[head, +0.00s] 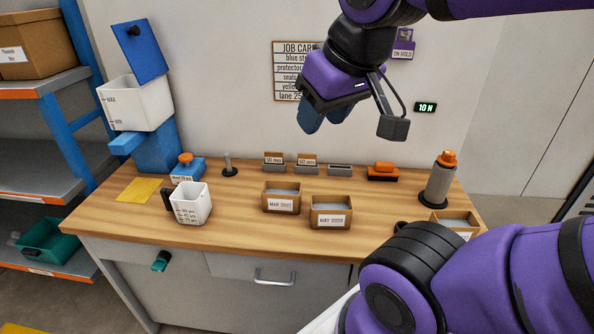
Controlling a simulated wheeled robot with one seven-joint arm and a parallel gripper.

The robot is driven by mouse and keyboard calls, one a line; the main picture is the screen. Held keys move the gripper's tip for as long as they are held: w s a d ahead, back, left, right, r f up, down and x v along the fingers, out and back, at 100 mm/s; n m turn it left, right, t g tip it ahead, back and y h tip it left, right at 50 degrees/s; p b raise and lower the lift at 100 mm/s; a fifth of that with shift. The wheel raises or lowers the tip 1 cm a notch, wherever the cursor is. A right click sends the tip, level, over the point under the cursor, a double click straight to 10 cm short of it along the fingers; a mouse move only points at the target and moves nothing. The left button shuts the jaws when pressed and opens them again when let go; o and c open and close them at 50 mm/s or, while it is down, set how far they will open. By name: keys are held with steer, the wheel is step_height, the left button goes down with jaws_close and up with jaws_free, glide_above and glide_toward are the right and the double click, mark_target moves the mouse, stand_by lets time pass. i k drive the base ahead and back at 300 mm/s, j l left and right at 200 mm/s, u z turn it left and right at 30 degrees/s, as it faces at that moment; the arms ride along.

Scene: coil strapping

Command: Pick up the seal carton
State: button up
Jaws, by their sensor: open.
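Three small open brown cartons with grey contents stand on the wooden bench. The left carton (281,205) has a white label that seems to read "MAR" and a year. The middle carton (331,222) has one that seems to read "MAY" and a year. The right carton (461,216) is partly hidden by my purple arm. I cannot tell from the labels which is the seal carton. My gripper (352,121) is open and empty, high above the bench near the wall, apart from all cartons. Blue shapes by its left side are unclear.
The bench (240,232) has a white cup (191,203) at left, with a yellow sheet (140,190) and blue device (187,168) behind. Small holders (306,165), an orange-black stamp-like item (383,172) and a grey cylinder (440,180) line the back. Bench front is mostly clear.

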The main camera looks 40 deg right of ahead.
mark_target(283, 198)
steer(key=j+z, duration=0.1)
steer(key=z, duration=0.3)
steer(key=i+j+z, duration=0.15)
steer(key=z, duration=0.25)
steer(key=j+z, duration=0.15)
steer(key=z, duration=0.25)
steer(key=j+z, duration=0.3)
steer(key=j, duration=0.75)
steer(key=j+z, duration=0.35)
steer(key=j, duration=0.75)
